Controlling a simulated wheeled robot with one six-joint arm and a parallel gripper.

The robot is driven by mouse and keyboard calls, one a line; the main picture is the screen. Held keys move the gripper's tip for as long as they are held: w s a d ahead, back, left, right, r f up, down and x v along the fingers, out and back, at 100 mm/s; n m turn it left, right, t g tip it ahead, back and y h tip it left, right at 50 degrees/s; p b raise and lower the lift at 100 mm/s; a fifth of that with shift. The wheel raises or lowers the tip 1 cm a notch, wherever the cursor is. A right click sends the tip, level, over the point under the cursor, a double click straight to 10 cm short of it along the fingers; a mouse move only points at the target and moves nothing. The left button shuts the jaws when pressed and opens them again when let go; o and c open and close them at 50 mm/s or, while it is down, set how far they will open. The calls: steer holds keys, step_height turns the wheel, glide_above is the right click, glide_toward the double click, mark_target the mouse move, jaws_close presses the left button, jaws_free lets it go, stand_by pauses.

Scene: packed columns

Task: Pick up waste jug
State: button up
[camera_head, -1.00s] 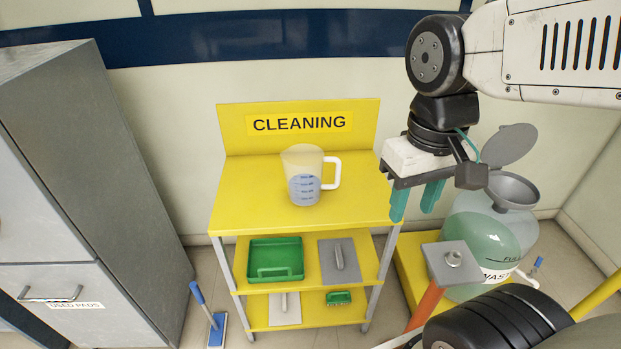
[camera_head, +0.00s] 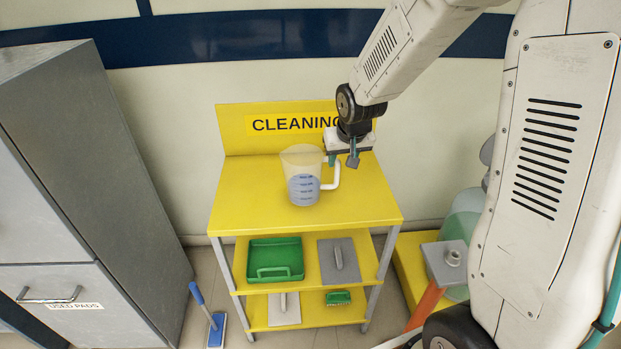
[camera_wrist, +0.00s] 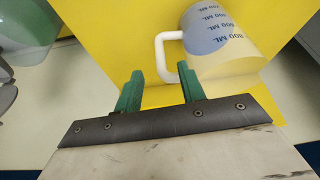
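The waste jug (camera_head: 302,178) is a clear measuring jug with a white handle and bluish liquid marked in ML. It stands upright on the top of the yellow cleaning cart (camera_head: 360,205). In the wrist view the jug (camera_wrist: 222,42) is at the upper right, its white handle pointing left. My gripper (camera_head: 340,160) is beside the handle, at its upper right in the head view. In the wrist view its green fingers (camera_wrist: 158,82) are apart and empty, and the handle's lower end is near the right finger. Whether they touch cannot be told.
Lower shelves hold a green tray (camera_head: 275,260), grey tools (camera_head: 339,262) and a green brush (camera_head: 338,297). A grey cabinet (camera_head: 90,190) stands left. A large waste container (camera_head: 463,225) is at right, partly hidden by my arm. The cart's top is otherwise clear.

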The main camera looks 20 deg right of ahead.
mark_target(338, 168)
steer(key=x, duration=0.7)
steer(key=shift+w, duration=0.25)
jaws_close()
